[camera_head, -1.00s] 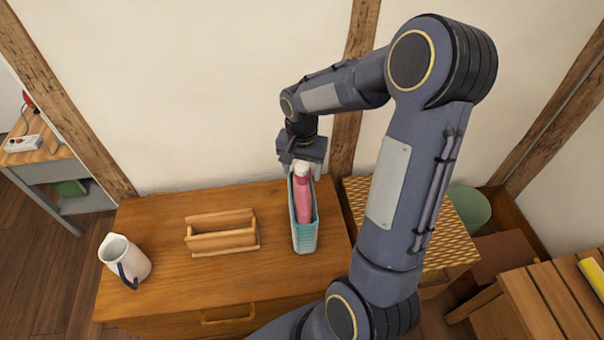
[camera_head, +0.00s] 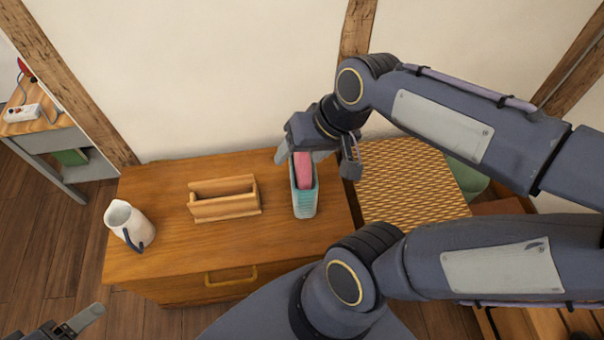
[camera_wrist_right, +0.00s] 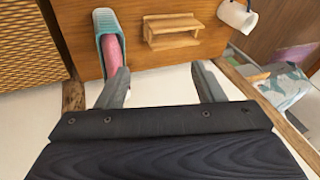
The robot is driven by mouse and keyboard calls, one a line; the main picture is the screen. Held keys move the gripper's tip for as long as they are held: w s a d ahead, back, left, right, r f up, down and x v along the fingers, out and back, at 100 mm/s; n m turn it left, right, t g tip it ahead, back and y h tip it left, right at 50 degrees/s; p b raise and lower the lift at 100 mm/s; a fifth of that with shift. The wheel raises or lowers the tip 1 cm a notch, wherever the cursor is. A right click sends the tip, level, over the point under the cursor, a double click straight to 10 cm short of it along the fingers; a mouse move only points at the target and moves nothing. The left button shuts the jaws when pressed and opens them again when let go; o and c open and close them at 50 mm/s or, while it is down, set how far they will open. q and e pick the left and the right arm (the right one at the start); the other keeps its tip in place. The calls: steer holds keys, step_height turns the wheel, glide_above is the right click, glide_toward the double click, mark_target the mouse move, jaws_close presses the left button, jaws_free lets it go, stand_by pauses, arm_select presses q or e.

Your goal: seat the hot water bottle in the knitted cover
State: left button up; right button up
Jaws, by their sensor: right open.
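My right gripper (camera_head: 316,162) is open above and behind the cover's far end, hiding the bottle's top in the head view. In the wrist view nothing is between its fingers (camera_wrist_right: 163,86). My left gripper (camera_head: 82,322) is partly in view at the bottom left; its opening is unclear.
A wooden holder (camera_head: 225,205) stands left of the cover, and a white jug (camera_head: 128,224) stands farther left. A woven-topped stand (camera_head: 410,185) is right of the dresser (camera_head: 170,255). The wall (camera_head: 220,80) is close behind. The dresser's front is clear.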

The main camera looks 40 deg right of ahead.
steer(key=s+a+n, duration=0.1)
steer(key=s+a+t, duration=0.1)
steer(key=s+a+f+n+y, duration=0.1)
steer(key=s, duration=0.1)
steer(key=shift+a+n, duration=0.25)
steer(key=shift+n, duration=0.05)
step_height(320, 180, up, 7)
steer(key=p, duration=0.7)
steer(key=shift+r, duration=0.2)
